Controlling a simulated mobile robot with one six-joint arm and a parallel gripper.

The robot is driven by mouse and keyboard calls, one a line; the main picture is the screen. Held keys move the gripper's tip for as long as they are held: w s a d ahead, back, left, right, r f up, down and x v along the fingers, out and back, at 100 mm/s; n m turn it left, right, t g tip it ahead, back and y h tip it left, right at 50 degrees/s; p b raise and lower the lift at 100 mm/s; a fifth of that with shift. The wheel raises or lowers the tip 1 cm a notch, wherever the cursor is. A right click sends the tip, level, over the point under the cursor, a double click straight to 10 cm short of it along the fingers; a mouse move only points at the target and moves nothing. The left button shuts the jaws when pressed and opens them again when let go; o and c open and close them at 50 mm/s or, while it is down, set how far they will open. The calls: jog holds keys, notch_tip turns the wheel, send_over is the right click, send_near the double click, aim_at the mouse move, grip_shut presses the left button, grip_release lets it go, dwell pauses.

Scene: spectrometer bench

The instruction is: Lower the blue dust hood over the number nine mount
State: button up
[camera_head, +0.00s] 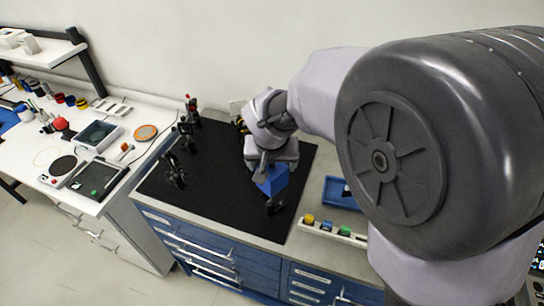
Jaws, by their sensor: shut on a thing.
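The blue dust hood (272,180) is under my gripper (268,166) in the head view, above the right part of the black bench mat (215,218). My gripper is shut on the hood; the fingertips are mostly hidden by the wrist. A small dark mount (273,206) stands on the mat just in front of the hood. Other dark mounts stand at the mat's left side (174,172) and at the back (192,110). No numbers are readable, so I cannot tell which is number nine. I cannot tell whether the hood touches anything below.
A blue tray (341,194) and a pale rack with coloured blocks (333,232) lie right of the mat. My large arm covers the right side. A white side bench (60,150) with instruments stands left. The mat's front left is clear.

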jog(key=shift+f+b, duration=1.35)
jog(key=shift+f+b, duration=0.35)
jog(key=shift+f, duration=0.2)
jog(key=shift+f+b, duration=1.85)
jog(key=shift+b, duration=0.4)
jog(key=shift+f+b, duration=0.2)
jog(key=shift+b, duration=0.1)
jog(key=o, duration=1.2)
jog(key=shift+o, duration=0.2)
jog(key=shift+r, duration=0.1)
